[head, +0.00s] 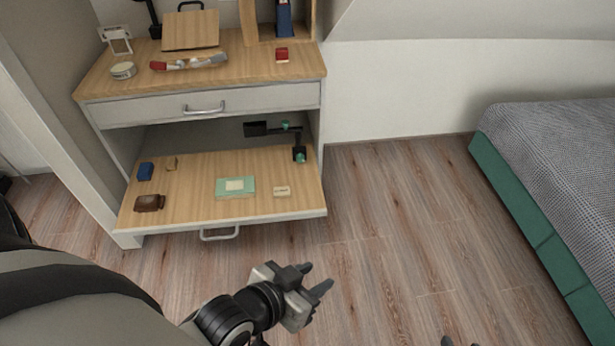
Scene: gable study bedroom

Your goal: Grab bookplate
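A small cream piece with faint marking (282,191) lies on the pulled-out wooden shelf (200,205), near its front right. A green flat box with a cream label (235,187) lies just left of it. Either the small cream piece or the label could be the bookplate; I cannot read them. My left gripper (316,279) is open and empty above the floor, in front of and to the right of the shelf, touching nothing. Only the dark fingertips of my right gripper (461,343) show at the bottom edge, apart from each other.
The shelf also holds a brown item (149,203), a blue block (145,171), a small tan item (172,163) and a black-and-green jointed object (299,153). A closed drawer (160,108) is above. A bed (560,150) stands right; the floor between is clear.

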